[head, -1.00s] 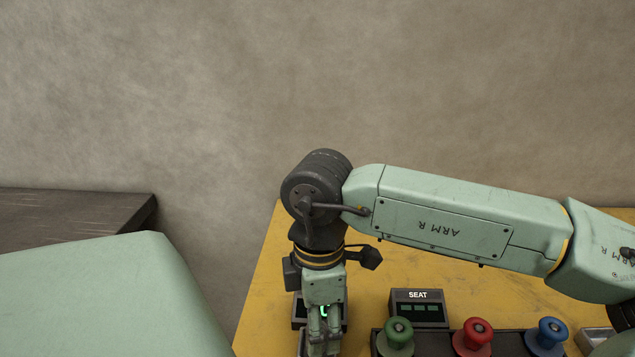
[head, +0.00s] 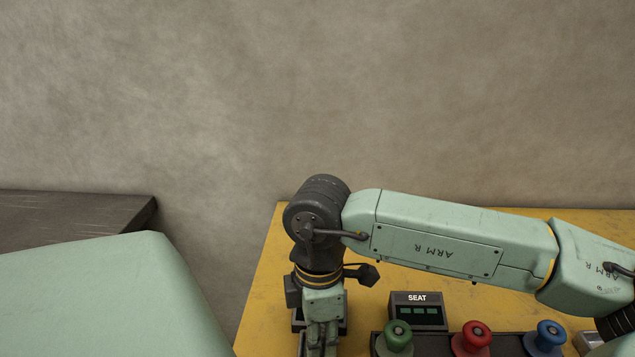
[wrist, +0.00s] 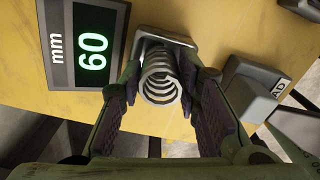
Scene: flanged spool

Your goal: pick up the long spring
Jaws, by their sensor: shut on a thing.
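A metal coil spring (wrist: 160,78) shows end-on in the middle of the wrist view. My gripper (wrist: 162,70) has one finger on each side of it and is shut on it. The spring is at a small grey metal tray or holder (wrist: 178,36); I cannot tell whether it touches the holder's floor. In the head view my gripper (head: 321,350) points down at the bottom edge, and the spring is hidden there.
A display (wrist: 85,45) reading 60 mm stands beside the holder. A grey block (wrist: 252,92) is on the other side. On the yellow table (head: 262,290) are a SEAT display (head: 418,311) and green (head: 397,335), red (head: 477,334) and blue (head: 550,333) flanged knobs in a dark rack.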

